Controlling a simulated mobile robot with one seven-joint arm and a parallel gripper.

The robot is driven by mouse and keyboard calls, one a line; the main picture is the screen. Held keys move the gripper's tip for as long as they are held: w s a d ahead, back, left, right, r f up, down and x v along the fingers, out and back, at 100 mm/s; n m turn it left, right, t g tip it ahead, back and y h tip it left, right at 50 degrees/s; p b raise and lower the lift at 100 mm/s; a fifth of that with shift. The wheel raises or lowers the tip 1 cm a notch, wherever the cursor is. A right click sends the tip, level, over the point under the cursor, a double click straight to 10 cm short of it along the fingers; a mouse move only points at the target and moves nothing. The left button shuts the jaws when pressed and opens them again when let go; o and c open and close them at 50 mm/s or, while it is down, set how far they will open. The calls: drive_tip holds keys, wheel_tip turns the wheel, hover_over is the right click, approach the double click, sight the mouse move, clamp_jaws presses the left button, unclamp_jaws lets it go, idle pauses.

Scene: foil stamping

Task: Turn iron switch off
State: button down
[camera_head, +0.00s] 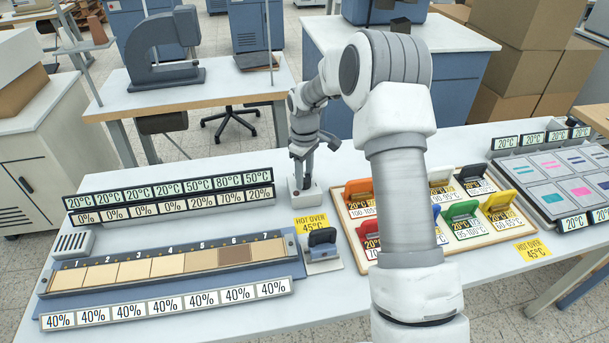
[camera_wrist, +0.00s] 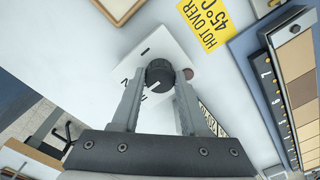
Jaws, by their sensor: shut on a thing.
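The switch is a round dark knob (camera_wrist: 159,74) on a white plate (camera_wrist: 136,50), seen in the wrist view. The knob has a pale pointer mark, and the plate carries dark lettering that is partly hidden and hard to read. A small reddish-brown spot (camera_wrist: 188,74) sits beside the knob. My gripper (camera_wrist: 158,88) has one finger on each side of the knob and is shut on it. In the head view my gripper (camera_head: 303,178) points down onto the small white switch box (camera_head: 312,199) on the table; the knob itself is hidden there.
A black-handled block (camera_head: 322,240) stands in front of the switch box, near a yellow "HOT OVER 45°C" label (camera_head: 311,223). A numbered strip holder (camera_head: 170,270) lies left. A wooden tray (camera_head: 349,218) of coloured-handled stamps lies right, partly behind my arm.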

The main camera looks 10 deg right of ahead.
sight(305, 177)
idle(0.5)
drive_tip(key=shift+c, duration=2.1)
unclamp_jaws()
drive_tip(key=shift+r, duration=0.1)
wheel_tip(305, 177, up, 17)
drive_tip(key=shift+r+p, duration=0.15)
drive_tip(key=shift+p, duration=0.15)
